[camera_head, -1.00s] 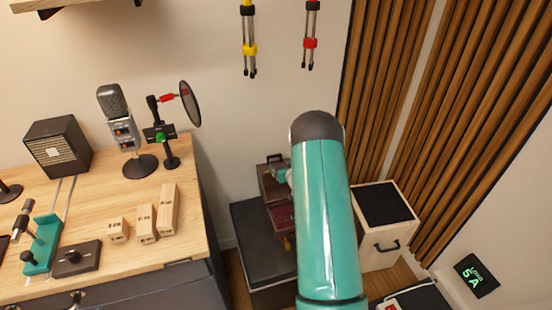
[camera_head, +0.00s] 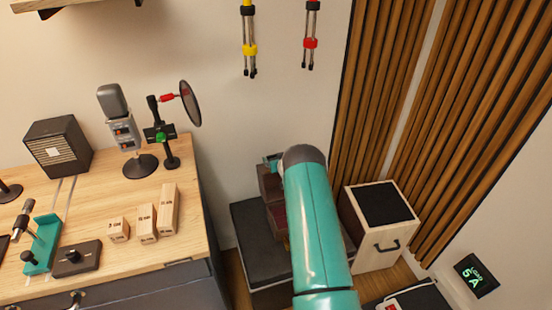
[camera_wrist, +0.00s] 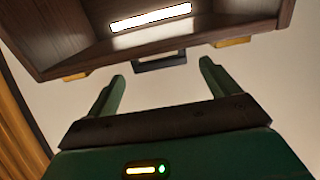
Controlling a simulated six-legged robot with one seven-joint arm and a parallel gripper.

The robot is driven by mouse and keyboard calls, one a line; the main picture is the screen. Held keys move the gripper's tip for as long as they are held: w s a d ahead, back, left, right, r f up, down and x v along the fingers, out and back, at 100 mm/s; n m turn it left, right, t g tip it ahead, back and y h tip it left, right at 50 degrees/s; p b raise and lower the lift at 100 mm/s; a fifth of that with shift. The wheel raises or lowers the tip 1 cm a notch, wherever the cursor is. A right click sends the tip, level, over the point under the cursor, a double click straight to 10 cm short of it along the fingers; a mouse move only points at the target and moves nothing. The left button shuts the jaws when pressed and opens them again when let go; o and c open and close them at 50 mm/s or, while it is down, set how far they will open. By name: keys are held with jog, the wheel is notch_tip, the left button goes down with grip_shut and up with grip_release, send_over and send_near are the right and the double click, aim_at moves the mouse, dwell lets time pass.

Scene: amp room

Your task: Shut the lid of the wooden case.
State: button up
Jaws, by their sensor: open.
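The wooden case is dark brown with a dark red inside (camera_head: 276,215), and stands on a black box. Its lid (camera_head: 268,184) stands raised at the back, so the case is open. My arm hides much of the case's right side. In the wrist view the lid (camera_wrist: 60,30) fills the top, with a dark handle (camera_wrist: 160,62) at its edge. My gripper (camera_wrist: 163,78) is open and empty, its two green fingers pointing toward the handle side; contact cannot be told. In the head view part of my gripper (camera_head: 272,159) shows at the lid's top.
The black box (camera_head: 257,235) supports the case. A pale wood cabinet (camera_head: 380,230) with a black top stands to the right. A wooden desk (camera_head: 100,215) with a microphone and blocks is on the left.

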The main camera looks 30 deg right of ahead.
jog(key=shift+w+d+f, duration=0.1)
jog(key=shift+w+f, duration=0.15)
jog(key=shift+w, duration=0.25)
jog(key=c, duration=1.4)
jog(key=shift+s+r, duration=0.1)
